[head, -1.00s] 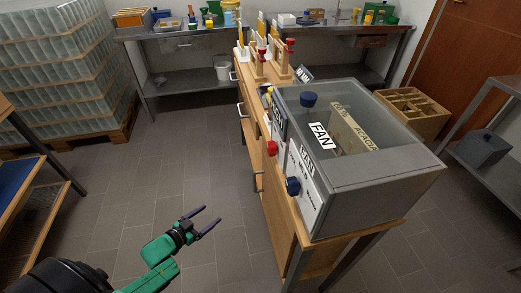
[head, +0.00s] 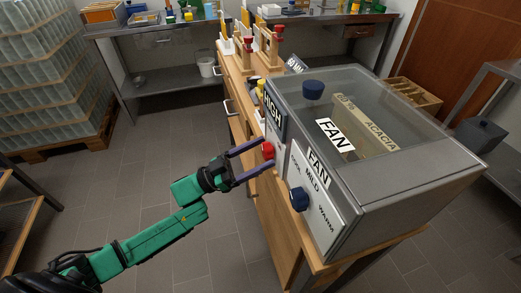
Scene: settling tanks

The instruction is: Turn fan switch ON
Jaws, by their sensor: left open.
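A grey metal box (head: 375,215) with a clear lid stands on a wooden bench at the right. "FAN" labels are on its lid and on its white front panel (head: 318,203), which also reads "MILD" and "WARM". A red knob (head: 268,150) sticks out from the front left side, and a dark blue knob (head: 299,199) sits lower on the white panel. My left gripper (head: 264,155) is open, its two fingers reaching toward the red knob, one above and one below it in the picture. I cannot tell whether they touch it. My right gripper is out of view.
Another blue knob (head: 313,90) is at the lid. Wooden stands with red knobs (head: 278,32) are behind the box. A label "HIGH" (head: 272,110) is on its left side. The tiled floor (head: 150,150) at the left is clear.

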